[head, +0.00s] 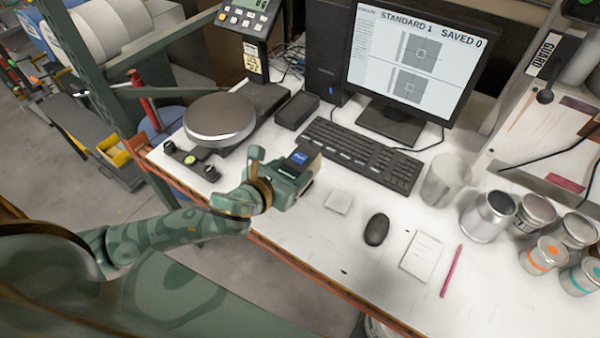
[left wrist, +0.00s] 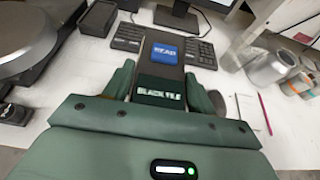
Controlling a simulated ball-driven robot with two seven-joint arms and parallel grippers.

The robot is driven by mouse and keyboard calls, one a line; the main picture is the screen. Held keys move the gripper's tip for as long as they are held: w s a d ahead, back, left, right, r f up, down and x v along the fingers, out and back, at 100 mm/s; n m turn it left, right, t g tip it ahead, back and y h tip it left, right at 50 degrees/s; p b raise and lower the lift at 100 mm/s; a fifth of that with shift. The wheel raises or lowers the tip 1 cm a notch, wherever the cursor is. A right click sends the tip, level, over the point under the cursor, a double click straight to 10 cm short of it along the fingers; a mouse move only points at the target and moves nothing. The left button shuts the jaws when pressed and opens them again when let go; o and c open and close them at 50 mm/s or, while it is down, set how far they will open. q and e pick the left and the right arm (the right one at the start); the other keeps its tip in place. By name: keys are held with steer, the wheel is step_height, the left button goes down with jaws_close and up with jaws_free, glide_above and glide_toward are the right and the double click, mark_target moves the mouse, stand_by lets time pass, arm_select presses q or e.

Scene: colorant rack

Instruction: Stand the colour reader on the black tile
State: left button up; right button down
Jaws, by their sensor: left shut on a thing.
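The colour reader (left wrist: 166,62) is a dark block with a blue READ patch at its far end. A dark panel lettered BLACK TILE shows on its near part in the left wrist view. In the head view only the reader's blue patch (head: 300,158) and a little of its dark body show. My left gripper (head: 303,176) is shut on the reader, its green fingers on both sides. Whether the reader's base touches anything is hidden. I cannot make out a separate black tile; the gripper and reader cover that part of the bench. My right gripper is not in view.
A keyboard (head: 360,156) lies beyond the reader, and a scale with a round pan (head: 220,118) stands left. A pale square (head: 338,201), mouse (head: 376,229), white card (head: 422,256) and pink pen (head: 451,272) lie right. Cans (head: 489,216) stand at far right.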

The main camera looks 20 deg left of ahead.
arm_select(q)
steer(key=shift+w+a+f+b, duration=0.55)
steer(key=shift+w+f, duration=0.8)
steer(key=shift+f, duration=0.4)
steer(key=shift+w+a+f+b, duration=0.55)
steer(key=shift+w+f, duration=0.8)
steer(key=shift+f, duration=0.4)
steer(key=shift+w+a+f+b, duration=0.55)
steer(key=shift+w+f, duration=0.8)
steer(key=shift+f, duration=0.4)
steer(key=shift+f, duration=0.2)
steer(key=o, duration=1.6)
steer(key=shift+s, duration=0.1)
steer(key=shift+r, duration=0.2)
steer(key=p+v, duration=0.1)
steer(key=v, duration=1.1)
